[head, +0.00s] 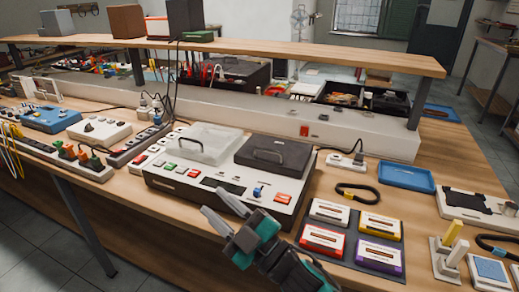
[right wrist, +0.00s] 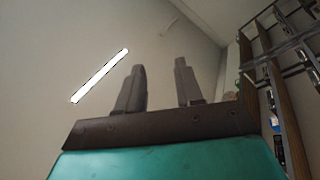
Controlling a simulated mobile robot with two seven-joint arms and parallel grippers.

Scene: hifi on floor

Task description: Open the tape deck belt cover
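The tape deck (head: 215,204) is a wide off-white box on the wooden bench. A clear lid with a handle (head: 205,143) lies closed on its left part. A dark grey cover with a black handle (head: 273,157) lies closed on its right part; I take this for the belt cover. Buttons and a blue knob line the front. My right gripper (head: 213,203) is in front of the deck, its fingers pointing left, apart from the dark cover. The right wrist view shows its two fingers (right wrist: 160,85) spread with nothing between them. My left gripper is not in view.
Several cassettes on a dark mat (head: 374,235) lie right of the deck. A black belt ring (head: 357,193) and a blue tray (head: 406,178) lie behind them. A power strip (head: 140,143) is at the deck's left. A wooden shelf (head: 300,56) runs above the bench's back.

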